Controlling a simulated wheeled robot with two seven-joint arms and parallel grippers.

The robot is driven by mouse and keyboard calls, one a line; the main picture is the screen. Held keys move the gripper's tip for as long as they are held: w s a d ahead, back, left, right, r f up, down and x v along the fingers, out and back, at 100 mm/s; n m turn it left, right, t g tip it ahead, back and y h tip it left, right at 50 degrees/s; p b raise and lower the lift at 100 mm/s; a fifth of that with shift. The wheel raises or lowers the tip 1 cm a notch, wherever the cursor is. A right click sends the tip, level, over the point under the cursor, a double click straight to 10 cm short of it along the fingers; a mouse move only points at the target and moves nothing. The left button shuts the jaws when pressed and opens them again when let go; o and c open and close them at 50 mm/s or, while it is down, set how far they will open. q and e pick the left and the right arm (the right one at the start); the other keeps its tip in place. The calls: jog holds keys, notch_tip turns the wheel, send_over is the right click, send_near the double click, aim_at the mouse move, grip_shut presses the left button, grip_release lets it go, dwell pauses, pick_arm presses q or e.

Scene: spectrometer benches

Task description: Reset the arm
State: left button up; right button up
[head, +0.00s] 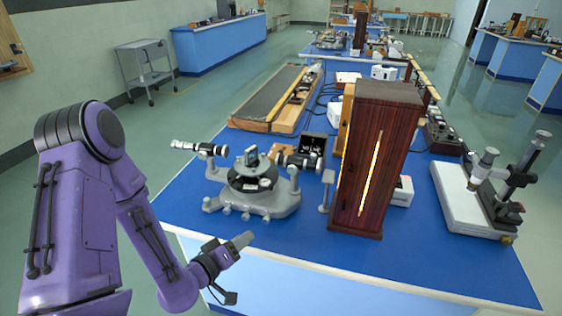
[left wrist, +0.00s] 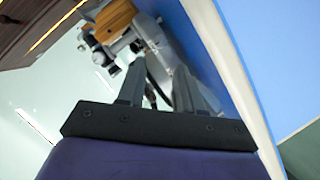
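My purple left arm comes in from the left of the head view. Its left gripper (head: 240,243) is at the near edge of the blue bench top, in front of the spectrometer (head: 252,187); the head view does not show how high it is. In the left wrist view the two grey fingers of the left gripper (left wrist: 161,75) stand apart with nothing held between them. Beyond them the left wrist view shows part of a grey and white instrument (left wrist: 135,30). My right arm and right gripper are not in view.
A tall dark wooden lamp box (head: 375,160) with a bright slit stands right of the spectrometer on the blue bench (head: 300,245). A white-based microscope (head: 480,195) stands at the bench's right. A grey trolley (head: 145,68) stands at the back left. The floor left of the bench is clear.

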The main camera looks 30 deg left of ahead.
pick_arm(q)
jog(key=s+d+f+m+g+y, duration=0.1)
jog(key=s+f+g+y, duration=0.1)
jog(key=s+f+g, duration=0.4)
jog(key=s+d+f+m+g+y, duration=0.1)
jog(key=s+f+g, duration=0.4)
jog(key=s+f, duration=0.8)
jog(key=shift+s+d+f+g+y, duration=0.3)
jog(key=shift+d+f+g+y, duration=0.1)
jog(key=shift+f+y, duration=0.3)
